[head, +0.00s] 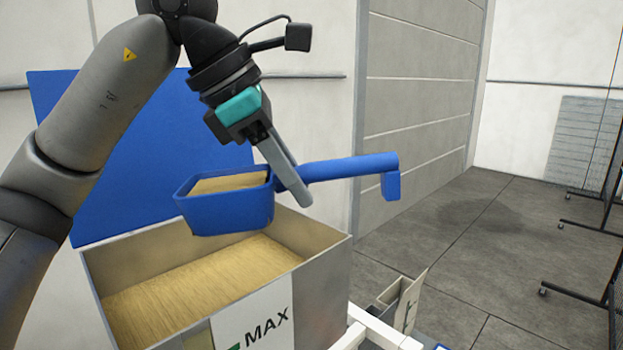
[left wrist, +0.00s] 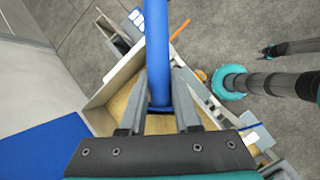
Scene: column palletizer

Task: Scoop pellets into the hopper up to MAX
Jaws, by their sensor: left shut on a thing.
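My left gripper (head: 303,198) is shut on the handle of the blue scoop (head: 232,215), near where the handle meets the cup. The handle also shows between the fingers in the left wrist view (left wrist: 157,45). The scoop is held above the hopper, roughly level, with tan pellets (head: 230,183) in its cup. The hopper (head: 325,290) is an open grey metal box. Tan pellets (head: 200,285) lie inside it, with their surface below the rim. A white label with MAX (head: 267,325) and part of a green mark is on its front. My right gripper does not show.
A blue panel (head: 130,130) stands up behind the hopper. White frame bars (head: 375,328) and a small open box (head: 398,295) are at its lower right. Dark wheeled stands (head: 600,210) are at the far right. The grey floor between is clear.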

